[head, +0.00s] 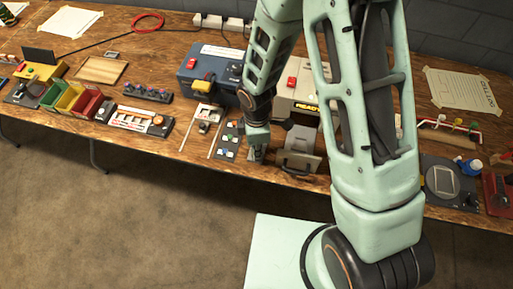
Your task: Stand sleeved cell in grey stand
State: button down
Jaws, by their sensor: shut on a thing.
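My gripper (256,154) hangs low over the front of the bench, just left of a grey hinged piece. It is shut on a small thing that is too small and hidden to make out. A dark panel (227,153) with small white, green and blue pieces lies directly left of the gripper. I cannot pick out the sleeved cell for certain. I cannot tell which grey part is the stand; the grey hinged piece (299,160) with a dark handle stands at the front of a pale box (297,91) marked "READY". My arm hides much of this area.
A blue-grey case (207,75) stands behind the panel. Left are a white-and-orange device (138,120), coloured bins (77,99) and a wooden tray (101,70). Right are a dark round plate (441,181) and a rack (447,132). The bench's front edge is close.

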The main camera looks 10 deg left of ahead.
jog(key=c, duration=1.8)
grip_release()
jog(key=shift+o, duration=0.2)
jog(key=shift+r+p, duration=2.6)
jog(key=shift+r, duration=0.95)
